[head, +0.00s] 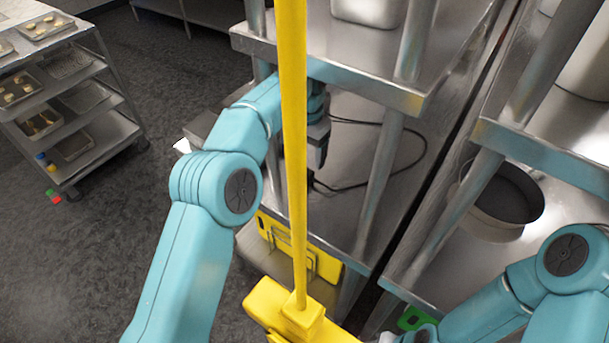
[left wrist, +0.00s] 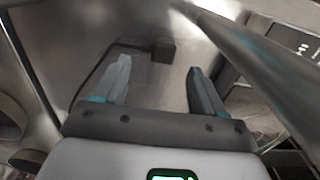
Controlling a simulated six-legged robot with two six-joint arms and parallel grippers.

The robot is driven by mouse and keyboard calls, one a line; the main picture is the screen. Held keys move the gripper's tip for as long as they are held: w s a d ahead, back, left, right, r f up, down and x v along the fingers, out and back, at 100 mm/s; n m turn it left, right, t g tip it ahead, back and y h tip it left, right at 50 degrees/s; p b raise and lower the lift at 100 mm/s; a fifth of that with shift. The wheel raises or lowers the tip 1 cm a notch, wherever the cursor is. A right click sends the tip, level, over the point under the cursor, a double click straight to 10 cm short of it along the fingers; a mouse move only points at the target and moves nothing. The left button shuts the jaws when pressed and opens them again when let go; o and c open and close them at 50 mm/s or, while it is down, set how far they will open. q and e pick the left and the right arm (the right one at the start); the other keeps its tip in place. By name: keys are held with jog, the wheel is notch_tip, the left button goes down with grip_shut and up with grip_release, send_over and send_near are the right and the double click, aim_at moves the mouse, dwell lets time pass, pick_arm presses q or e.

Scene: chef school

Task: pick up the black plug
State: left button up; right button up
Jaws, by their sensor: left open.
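The black plug (left wrist: 163,50) shows in the left wrist view as a small dark block on the metal shelf, just beyond my fingertips, with a dark cord along its left. In the head view a black cord (head: 424,150) loops over the shelf, and a dark end that looks like the plug (head: 311,179) lies below my gripper. My left gripper (head: 319,155) points down over the shelf. In the left wrist view its jaws (left wrist: 159,68) are apart with nothing between them. My right arm is at the lower right of the head view, its fingers out of view.
Metal posts (head: 378,185) and an upper shelf (head: 345,72) stand close to my left arm. A round dark pan (head: 505,195) sits on the right shelf. A tray rack (head: 105,110) stands at the far left, with open floor (head: 90,260) in front.

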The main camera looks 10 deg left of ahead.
aim_at(305, 172)
pick_arm(q)
jog(key=shift+w+a+f, duration=0.1)
jog(key=shift+a+f, duration=0.15)
jog(key=shift+f, duration=0.05)
notch_tip(305, 172, down, 7)
jog(key=shift+w+a, duration=0.1)
jog(key=shift+a, duration=0.05)
jog(key=shift+d+r, duration=0.1)
jog(key=shift+d, duration=0.1)
jog(key=shift+a, duration=0.15)
jog(key=c, duration=0.9)
jog(key=shift+c, duration=0.7)
